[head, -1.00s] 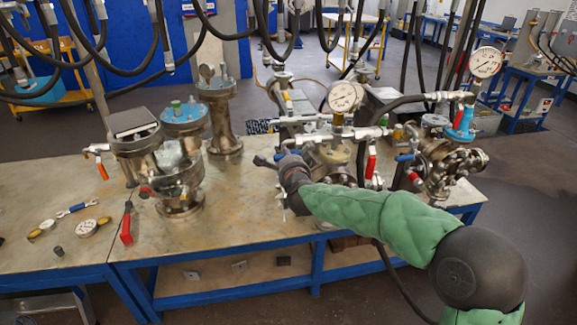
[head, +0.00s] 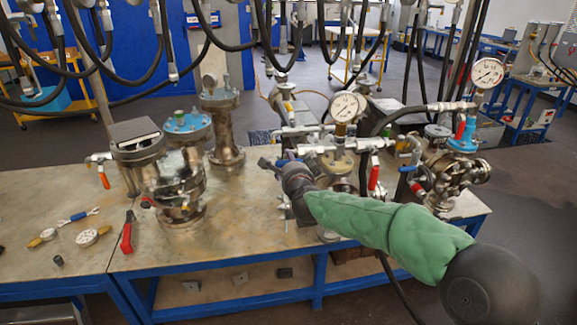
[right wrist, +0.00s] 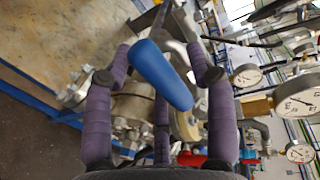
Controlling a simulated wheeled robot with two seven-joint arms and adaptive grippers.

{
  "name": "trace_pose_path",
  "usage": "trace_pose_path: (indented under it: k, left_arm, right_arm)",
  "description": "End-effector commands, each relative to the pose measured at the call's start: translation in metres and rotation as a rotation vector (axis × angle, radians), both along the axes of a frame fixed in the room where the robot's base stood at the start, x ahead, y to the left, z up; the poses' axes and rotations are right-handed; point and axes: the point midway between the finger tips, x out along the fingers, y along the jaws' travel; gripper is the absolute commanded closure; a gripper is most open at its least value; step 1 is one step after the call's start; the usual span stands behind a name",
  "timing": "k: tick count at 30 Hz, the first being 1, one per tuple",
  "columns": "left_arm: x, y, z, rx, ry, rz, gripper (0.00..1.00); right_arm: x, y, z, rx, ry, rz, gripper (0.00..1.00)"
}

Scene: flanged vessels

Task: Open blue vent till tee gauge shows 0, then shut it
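The blue vent handle (right wrist: 160,75) lies between the spread purple fingers of my right gripper (right wrist: 158,62) in the right wrist view, with gaps on both sides. In the head view the right gripper (head: 276,163) is at the left side of the middle vessel (head: 340,168), and its fingers partly hide the handle. The tee gauge (head: 347,107) stands on top of that vessel. Its dial also shows in the right wrist view (right wrist: 297,104); its reading is too small to tell. My left gripper is out of view.
Another gauge (head: 487,73) stands on the right-hand vessel. A red lever (head: 373,177) hangs close right of the middle vessel. More vessels (head: 178,185) stand to the left. A red-handled tool (head: 127,232) and a loose gauge (head: 87,238) lie on the table (head: 235,232). Black hoses hang above.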

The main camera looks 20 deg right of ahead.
Motion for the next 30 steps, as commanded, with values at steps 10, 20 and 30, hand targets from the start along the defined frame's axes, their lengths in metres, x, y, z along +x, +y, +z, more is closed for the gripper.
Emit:
trace_pose_path:
  k: [10, 20, 30]
  left_arm:
    - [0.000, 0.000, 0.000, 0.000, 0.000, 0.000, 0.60]
    - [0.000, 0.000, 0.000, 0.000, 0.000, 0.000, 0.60]
    - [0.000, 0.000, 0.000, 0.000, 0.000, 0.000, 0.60]
  right_arm:
    - [-0.003, 0.001, 0.001, -0.002, -0.001, 0.000, 0.42]
    - [-0.048, 0.011, 0.011, -0.001, -0.003, 0.001, 0.42]
    - [-0.102, 0.024, 0.022, -0.001, -0.003, 0.001, 0.42]
